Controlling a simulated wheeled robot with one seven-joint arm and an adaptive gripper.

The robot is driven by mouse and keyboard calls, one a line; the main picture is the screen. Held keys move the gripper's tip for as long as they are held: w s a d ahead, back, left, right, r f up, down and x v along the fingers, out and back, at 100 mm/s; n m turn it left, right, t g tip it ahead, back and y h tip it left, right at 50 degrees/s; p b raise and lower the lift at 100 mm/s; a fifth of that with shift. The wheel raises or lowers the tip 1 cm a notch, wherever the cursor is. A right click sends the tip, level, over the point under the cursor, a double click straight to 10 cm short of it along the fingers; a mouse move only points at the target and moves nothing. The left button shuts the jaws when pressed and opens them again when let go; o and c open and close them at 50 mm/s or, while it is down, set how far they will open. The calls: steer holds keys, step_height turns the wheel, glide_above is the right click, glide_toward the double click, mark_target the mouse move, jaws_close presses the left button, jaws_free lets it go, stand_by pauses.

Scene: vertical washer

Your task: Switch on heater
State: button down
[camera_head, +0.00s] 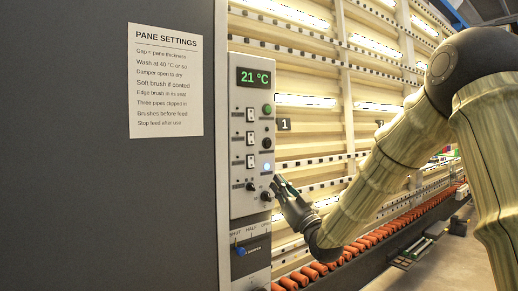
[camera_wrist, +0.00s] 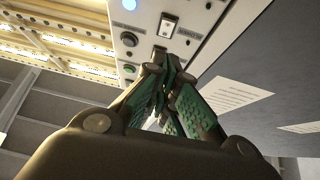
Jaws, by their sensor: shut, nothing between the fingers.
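The control panel (camera_head: 241,91) is a tall light-grey strip with a green display (camera_head: 254,77) reading 21 °C. Three white rocker switches stand in a column: top (camera_head: 250,115), middle (camera_head: 250,138) and bottom (camera_head: 250,161). A rocker switch (camera_wrist: 167,25) also shows close in the wrist view. My gripper (camera_head: 279,181) is shut and empty, just right of the panel's lower part. In the wrist view its fingertips (camera_wrist: 163,68) meet in front of the panel and partly hide it.
A green button (camera_head: 267,110) and a lit blue-white lamp (camera_head: 267,168) sit right of the switches. Black knobs (camera_head: 251,187) and a blue-handled damper lever (camera_head: 240,250) are lower. A settings sheet (camera_head: 165,80) hangs left. Orange rollers (camera_head: 372,240) run below my arm.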

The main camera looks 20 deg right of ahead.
step_height(320, 180, up, 6)
steer(key=s+n+y, duration=0.1)
steer(key=shift+s+d+t+y, duration=0.15)
steer(key=shift+d+t+y, duration=0.25)
steer(key=shift+r, duration=0.1)
steer(key=p, duration=0.5)
glide_toward(251, 134)
step_height(251, 134, up, 4)
steer(key=shift+w+a+f+p, duration=0.15)
steer(key=shift+w+a, duration=0.05)
steer(key=shift+w, duration=0.35)
steer(key=shift+w+a+f+p, duration=0.15)
steer(key=shift+w+a+p, duration=0.05)
steer(key=shift+w, duration=0.4)
steer(key=shift+w+a+f+p, duration=0.15)
steer(key=shift+w+a, duration=0.05)
steer(key=shift+w, duration=0.35)
steer(key=shift+f+b, duration=0.2)
steer(key=shift+b, duration=0.15)
